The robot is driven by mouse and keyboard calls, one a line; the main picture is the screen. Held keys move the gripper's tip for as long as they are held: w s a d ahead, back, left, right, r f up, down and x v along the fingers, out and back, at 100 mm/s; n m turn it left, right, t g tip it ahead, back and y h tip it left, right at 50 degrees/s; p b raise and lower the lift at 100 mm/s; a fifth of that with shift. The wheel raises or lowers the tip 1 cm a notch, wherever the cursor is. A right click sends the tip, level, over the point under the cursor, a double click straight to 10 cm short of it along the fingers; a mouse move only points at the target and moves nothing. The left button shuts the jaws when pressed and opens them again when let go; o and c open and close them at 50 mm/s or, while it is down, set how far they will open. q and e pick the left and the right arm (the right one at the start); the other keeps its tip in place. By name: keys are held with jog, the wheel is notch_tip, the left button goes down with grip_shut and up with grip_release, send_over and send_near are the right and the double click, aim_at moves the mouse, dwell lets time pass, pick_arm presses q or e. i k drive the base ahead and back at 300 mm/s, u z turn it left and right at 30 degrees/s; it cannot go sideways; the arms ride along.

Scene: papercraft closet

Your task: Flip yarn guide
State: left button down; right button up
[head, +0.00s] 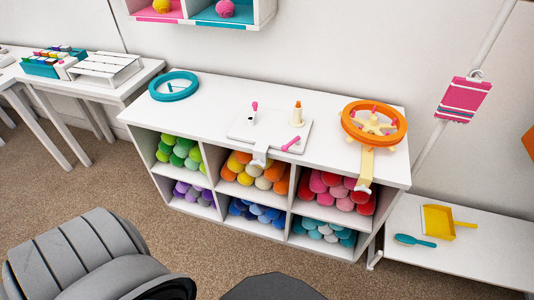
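A white flat yarn winder (268,131) lies on top of the white cubby shelf, with a clamp over the front edge. On its back left stands a small pink-tipped post (254,107), which may be the yarn guide; its exact shape is too small to tell. A cream cone with an orange tip (297,113) stands upright at its back right. A pink handle (291,143) lies tilted at its front right. Neither of my grippers is in view.
The shelf top (215,108) also holds a teal ring (173,86) at left and an orange wheel (374,125) on a clamped stand at right. Yarn balls fill the cubbies below. A low white bench (470,255) at right bears a yellow dustpan (438,222) and teal brush (414,241).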

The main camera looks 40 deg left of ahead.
aim_at(285, 148)
jog(key=z, duration=0.05)
jog(key=k, duration=0.3)
jog(key=u, duration=0.8)
